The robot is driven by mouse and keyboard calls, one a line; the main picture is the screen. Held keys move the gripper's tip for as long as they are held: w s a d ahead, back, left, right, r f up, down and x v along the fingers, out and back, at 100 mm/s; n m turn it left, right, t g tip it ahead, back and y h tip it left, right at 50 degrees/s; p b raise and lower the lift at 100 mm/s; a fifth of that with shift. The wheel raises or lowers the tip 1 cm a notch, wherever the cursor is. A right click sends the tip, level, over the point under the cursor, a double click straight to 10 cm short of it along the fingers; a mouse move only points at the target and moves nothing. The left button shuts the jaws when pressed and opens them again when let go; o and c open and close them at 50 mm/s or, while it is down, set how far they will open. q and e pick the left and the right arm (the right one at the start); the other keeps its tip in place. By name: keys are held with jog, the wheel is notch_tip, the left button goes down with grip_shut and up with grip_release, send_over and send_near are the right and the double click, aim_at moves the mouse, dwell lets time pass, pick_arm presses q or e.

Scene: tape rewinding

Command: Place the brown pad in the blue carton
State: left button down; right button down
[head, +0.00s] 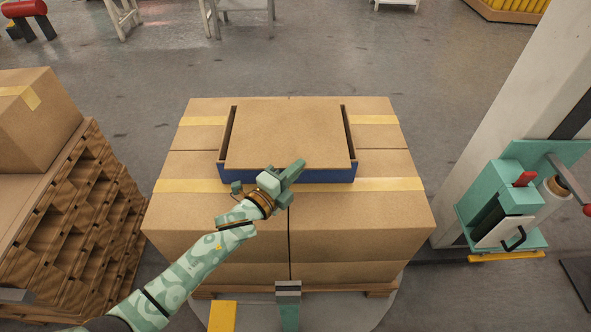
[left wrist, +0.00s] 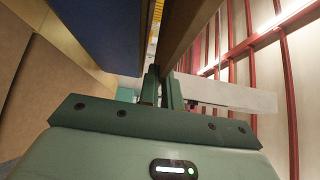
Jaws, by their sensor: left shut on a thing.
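The brown pad (head: 285,130) is a flat square sheet over the blue carton (head: 325,175). It covers most of the carton's opening, with dark gaps along the left and right sides. Whether it lies inside or rests higher is hard to tell. My left gripper (head: 296,170) is at the pad's near edge, in front of the carton. In the left wrist view my fingers (left wrist: 164,82) are shut on the brown pad's edge (left wrist: 190,28), with the blue carton wall (left wrist: 100,32) beside it. My right gripper is out of view.
The carton stands on a taped stack of large cardboard boxes (head: 220,220). Left is another stack with a taped box (head: 38,125). Right is a pale post (head: 510,120) with a teal device (head: 510,215). Grey floor lies open behind.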

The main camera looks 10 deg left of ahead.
pick_arm(q)
jog(key=shift+f+b, duration=0.35)
jog(key=shift+f, duration=0.35)
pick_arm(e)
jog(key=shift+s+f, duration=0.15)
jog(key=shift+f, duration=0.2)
pick_arm(q)
jog(key=c, duration=1.6)
grip_release()
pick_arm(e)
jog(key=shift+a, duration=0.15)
pick_arm(q)
jog(key=shift+r, duration=0.15)
